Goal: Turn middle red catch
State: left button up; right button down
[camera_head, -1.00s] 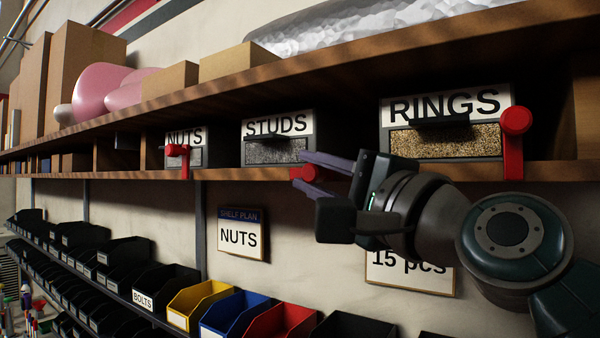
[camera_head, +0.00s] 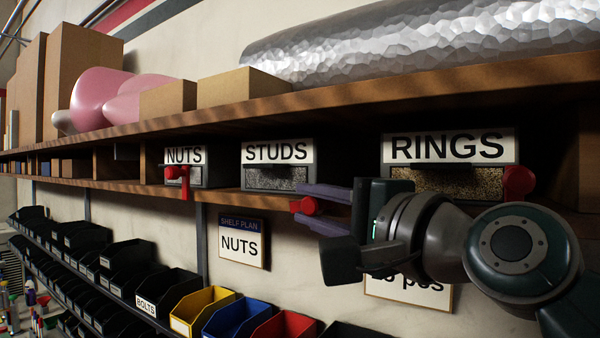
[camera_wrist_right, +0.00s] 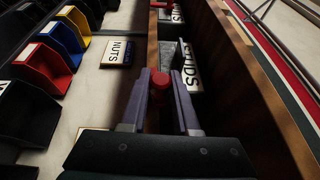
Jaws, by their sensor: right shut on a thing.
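The middle red catch (camera_head: 307,205) is at the shelf edge, just below and right of the drawer labelled STUDS (camera_head: 276,178). My right gripper (camera_head: 318,207) comes in from the right, with one purple finger above the catch and one below. In the right wrist view, the catch's round red knob (camera_wrist_right: 160,80) sits between the two fingertips (camera_wrist_right: 160,86), and the gripper is shut on it. The fingers hide part of the catch, so its turn angle is hard to tell. My left gripper is in neither view.
Another red catch (camera_head: 177,174) is at the NUTS drawer (camera_head: 185,156). A third (camera_head: 519,181) is beside the RINGS drawer (camera_head: 447,147), close above my right arm. Coloured bins (camera_head: 238,318) stand below. A NUTS sign (camera_head: 241,244) hangs on the wall.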

jog(key=shift+a+r+n+g+h+p, duration=0.1)
jog(key=shift+r+n+g+h+p, duration=0.25)
jog(key=shift+r+g, duration=0.25)
jog(key=shift+w+a+r+n+g+h, duration=0.15)
jog(key=shift+n+g+h, duration=0.1)
jog(key=shift+g+h, duration=0.25)
jog(key=shift+a+r+n+g+h, duration=0.1)
jog(key=shift+n+g+h, duration=0.1)
jog(key=shift+g+h, duration=0.3)
jog(key=shift+g, duration=0.3)
jog(key=c, duration=0.7)
grip_release()
jog(key=shift+o, duration=0.2)
jog(key=v, duration=1)
jog(key=shift+w+d+f, duration=0.1)
jog(key=shift+f, duration=0.05)
